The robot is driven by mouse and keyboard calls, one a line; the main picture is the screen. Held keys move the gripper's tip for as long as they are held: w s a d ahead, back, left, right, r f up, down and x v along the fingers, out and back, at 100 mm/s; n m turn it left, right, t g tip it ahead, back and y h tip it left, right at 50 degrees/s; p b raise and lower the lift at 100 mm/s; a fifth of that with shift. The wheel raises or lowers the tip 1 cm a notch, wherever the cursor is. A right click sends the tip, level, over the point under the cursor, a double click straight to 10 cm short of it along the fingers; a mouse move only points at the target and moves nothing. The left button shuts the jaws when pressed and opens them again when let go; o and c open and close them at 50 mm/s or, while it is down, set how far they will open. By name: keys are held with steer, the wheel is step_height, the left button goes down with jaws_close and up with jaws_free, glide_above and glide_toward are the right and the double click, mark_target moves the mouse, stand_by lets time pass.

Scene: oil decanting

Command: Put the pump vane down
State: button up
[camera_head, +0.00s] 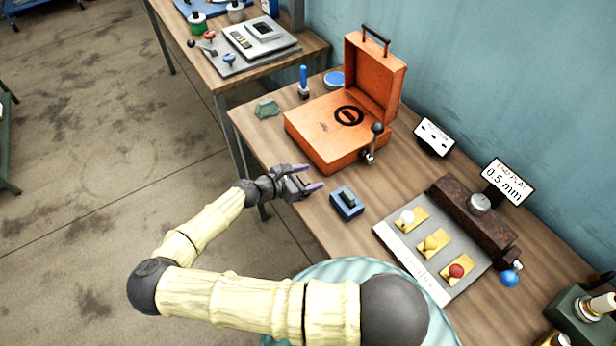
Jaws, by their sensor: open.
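My gripper (310,178) is open, with its purple-tipped fingers over the near left edge of the wooden table. Nothing shows between the fingers. A small blue block (346,204) with a dark piece (348,197) on top sits on the table just right of the gripper, apart from it. Three yellow plates with white (407,216), yellow (431,243) and red (456,270) knobs lie on a grey board (392,240). I cannot tell for certain which of these pieces is the pump vane.
An open orange case (318,135) with a black-knobbed lever (372,145) stands behind the gripper. A brown bar (470,215) and a "0.5 mm" sign (506,182) are at right. Bare wood surrounds the blue block.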

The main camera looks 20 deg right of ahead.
steer(key=shift+r, duration=0.15)
steer(key=b+v, duration=0.2)
steer(key=v, duration=1)
steer(key=shift+w, duration=0.1)
stand_by(0.5)
